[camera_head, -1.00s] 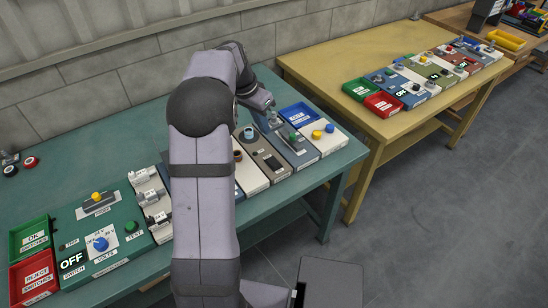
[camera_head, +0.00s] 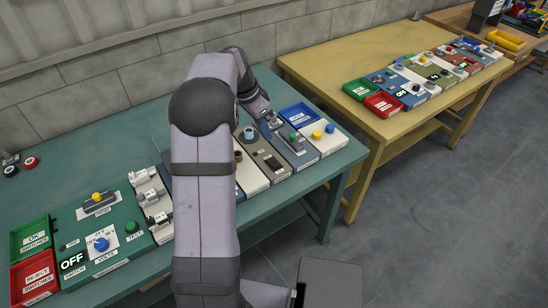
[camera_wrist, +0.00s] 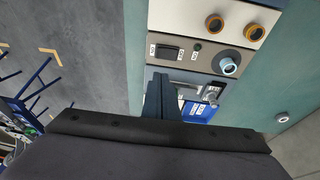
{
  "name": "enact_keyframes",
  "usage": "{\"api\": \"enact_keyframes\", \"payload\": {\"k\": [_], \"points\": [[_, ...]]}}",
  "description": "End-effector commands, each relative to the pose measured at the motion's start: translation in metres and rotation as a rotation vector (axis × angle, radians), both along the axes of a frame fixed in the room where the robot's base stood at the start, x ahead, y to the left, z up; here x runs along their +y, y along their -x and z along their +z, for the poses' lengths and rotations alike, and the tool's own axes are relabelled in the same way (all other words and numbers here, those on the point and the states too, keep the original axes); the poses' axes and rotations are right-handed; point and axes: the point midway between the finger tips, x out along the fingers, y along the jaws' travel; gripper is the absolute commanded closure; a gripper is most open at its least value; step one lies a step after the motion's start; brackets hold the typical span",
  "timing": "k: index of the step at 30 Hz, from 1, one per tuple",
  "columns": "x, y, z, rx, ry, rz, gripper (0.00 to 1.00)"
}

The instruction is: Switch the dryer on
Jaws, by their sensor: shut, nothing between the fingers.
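I cannot read which panel is the dryer. The grey-brown panel (camera_head: 261,151) has a black rocker switch (camera_head: 272,163) and a pale blue round knob (camera_head: 249,133). In the wrist view, its rocker (camera_wrist: 170,52) sits between two small white labels, with the blue knob (camera_wrist: 228,65) to the right. The slate-blue panel (camera_head: 297,152) beside it has a green part and a lever-like metal part, which shows in the wrist view (camera_wrist: 187,85). My gripper (camera_wrist: 161,80) is shut and empty over the slate panel's edge, close to the grey-brown panel. Its contact with anything cannot be told.
A white panel with orange knobs (camera_wrist: 214,25) adjoins the grey-brown one. A blue tray (camera_head: 298,113) and a white panel with yellow and blue buttons (camera_head: 325,140) stand at right. A green panel (camera_head: 123,238) is at left. My arm hides the middle of the bench.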

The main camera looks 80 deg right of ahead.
Motion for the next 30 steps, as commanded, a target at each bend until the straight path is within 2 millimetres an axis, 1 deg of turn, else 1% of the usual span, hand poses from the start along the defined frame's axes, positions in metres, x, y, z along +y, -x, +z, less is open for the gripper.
{"api": "enact_keyframes", "payload": {"k": [5, 16, 21, 24, 30], "points": [[-0.003, 0.007, -0.021, 0.001, -0.004, -0.001, 1.0], [-0.014, 0.022, -0.084, 0.0, -0.004, -0.001, 1.0], [-0.011, 0.024, -0.106, 0.0, -0.005, 0.001, 1.0], [-0.011, 0.025, -0.115, 0.0, -0.003, -0.001, 1.0], [-0.011, 0.025, -0.125, -0.001, -0.001, 0.001, 1.0]]}}
